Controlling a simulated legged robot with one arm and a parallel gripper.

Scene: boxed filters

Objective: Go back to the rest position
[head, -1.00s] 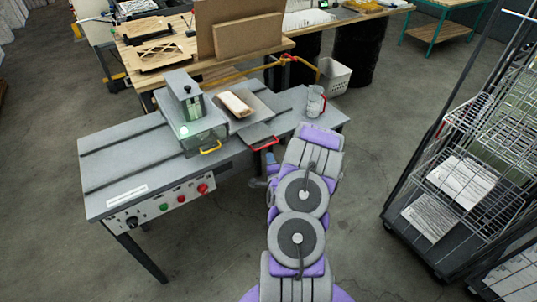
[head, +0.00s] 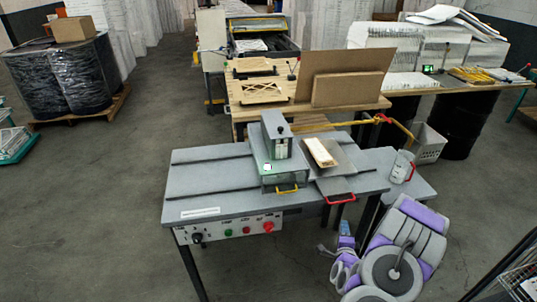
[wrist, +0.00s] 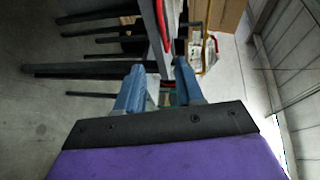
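My arm, grey and purple, is folded at the lower right of the head view. My gripper (head: 341,238) is partly hidden there by the arm and hangs in front of the grey work table (head: 205,187). In the wrist view my gripper (wrist: 159,78) shows two blue fingers apart, with nothing visible between them. The press machine (head: 273,140) stands on the table with a yellow handle (head: 287,189). A pale filter-like block (head: 320,151) lies on the grey plate beside it. A red handle (head: 341,199) sits at the table's front edge.
A clear jug (head: 402,167) stands on the side surface at the right. A wooden bench (head: 305,112) with boards is behind. A wire rack (head: 520,277) shows at the lower right edge. The floor at the left is open.

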